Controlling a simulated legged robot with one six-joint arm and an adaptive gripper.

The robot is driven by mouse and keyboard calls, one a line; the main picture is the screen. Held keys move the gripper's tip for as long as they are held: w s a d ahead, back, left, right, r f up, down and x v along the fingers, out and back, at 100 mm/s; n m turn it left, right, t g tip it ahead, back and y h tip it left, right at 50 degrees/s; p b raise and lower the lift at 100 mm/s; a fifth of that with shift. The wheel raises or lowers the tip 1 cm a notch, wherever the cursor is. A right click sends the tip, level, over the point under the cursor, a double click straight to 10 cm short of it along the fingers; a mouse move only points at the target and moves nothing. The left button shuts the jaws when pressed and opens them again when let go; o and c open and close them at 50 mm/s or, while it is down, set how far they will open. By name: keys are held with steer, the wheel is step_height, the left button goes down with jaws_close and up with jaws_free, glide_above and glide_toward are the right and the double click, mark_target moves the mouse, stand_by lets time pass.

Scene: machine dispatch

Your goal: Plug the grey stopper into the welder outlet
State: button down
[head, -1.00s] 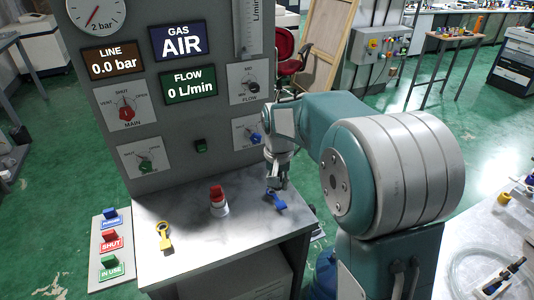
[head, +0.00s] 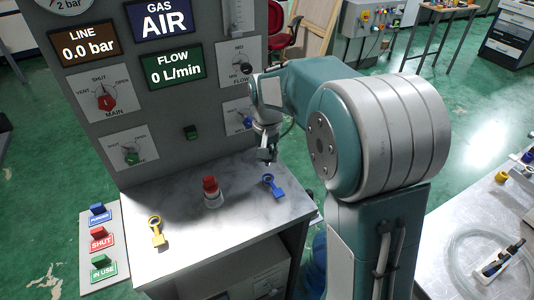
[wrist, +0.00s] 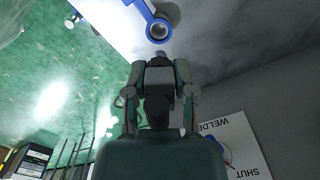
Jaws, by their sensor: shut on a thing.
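My gripper (head: 266,154) is over the back right of the bench, close to the panel, with its fingers pointing down. In the wrist view its fingers (wrist: 159,92) are closed around a small grey piece (wrist: 159,76), which looks like the grey stopper. Its far end points toward the bench top and is partly hidden by the fingers. The welder label plate (wrist: 232,145) with a blue handle is at lower right in the wrist view, on the panel beside my gripper. The outlet's opening cannot be made out.
A blue ringed tag (head: 273,186) lies on the bench (head: 238,222) just in front of my gripper. A red-topped grey button (head: 211,192) stands left of it. A yellow ringed tag (head: 156,232) lies at the left. The upright panel (head: 160,88) closes off the back.

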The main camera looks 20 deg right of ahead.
mark_target(268, 165)
steer(key=shift+f, duration=2.35)
steer(key=shift+s+f, duration=0.15)
steer(key=shift+f, duration=1.1)
steer(key=shift+c, duration=1.8)
jaws_free()
steer(key=o, duration=0.4)
steer(key=shift+c, duration=0.2)
steer(key=shift+r, duration=0.1)
steer(key=shift+r, duration=3)
